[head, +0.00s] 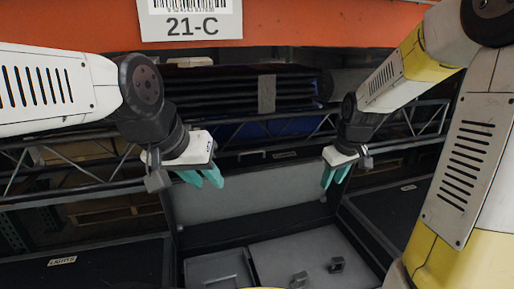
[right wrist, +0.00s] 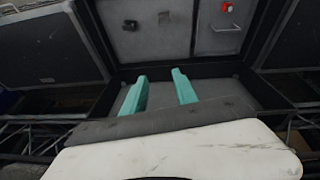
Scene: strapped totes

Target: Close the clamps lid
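An open tote (head: 180,262) stands in the middle of the head view. Its grey lid panel (head: 250,196) is raised at the back, with a handle and a small label at its far edge; the label is too small to read. The panel under my right fingers in the right wrist view (right wrist: 205,87) seems to be this lid. My left gripper (head: 201,180) is open and empty in front of the lid's left part. My right gripper (head: 335,178) is open and empty by its right side; its fingers are apart in the right wrist view (right wrist: 160,92). Contact with the lid cannot be told.
The tote holds a grey handled panel (head: 215,268) and small dark brackets (head: 336,265). A dark tote labelled LIGHTS (head: 100,265) is at left, another dark one (head: 405,210) at right. Behind are a metal truss, a stack of dark slats (head: 220,92) and an orange beam (head: 320,28).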

